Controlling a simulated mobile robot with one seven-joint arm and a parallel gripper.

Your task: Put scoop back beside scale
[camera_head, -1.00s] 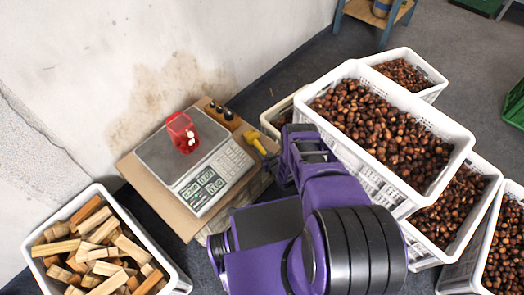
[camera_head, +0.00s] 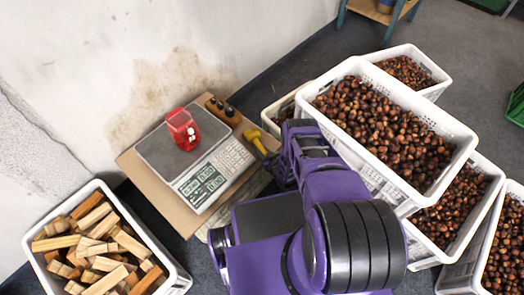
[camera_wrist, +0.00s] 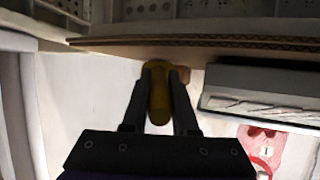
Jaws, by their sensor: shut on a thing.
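The scale (camera_head: 195,155) sits on a cardboard-topped stand (camera_head: 160,193) at the wall, with a red bag (camera_head: 183,130) on its pan. The yellow scoop (camera_head: 256,141) shows at the right side of the scale, by the stand's right edge. In the wrist view my gripper (camera_wrist: 160,75) is shut on the yellow scoop (camera_wrist: 158,105), which lies between its two dark fingers. The scale (camera_wrist: 262,98) and red bag (camera_wrist: 262,148) show at the right there. In the head view my arm hides the fingertips.
White crates of chestnuts (camera_head: 372,165) stand close on the right of my arm. A white crate of wood pieces (camera_head: 38,262) stands at the lower left. A wooden block with dark knobs (camera_head: 222,110) sits behind the scale. The wall is close behind the stand.

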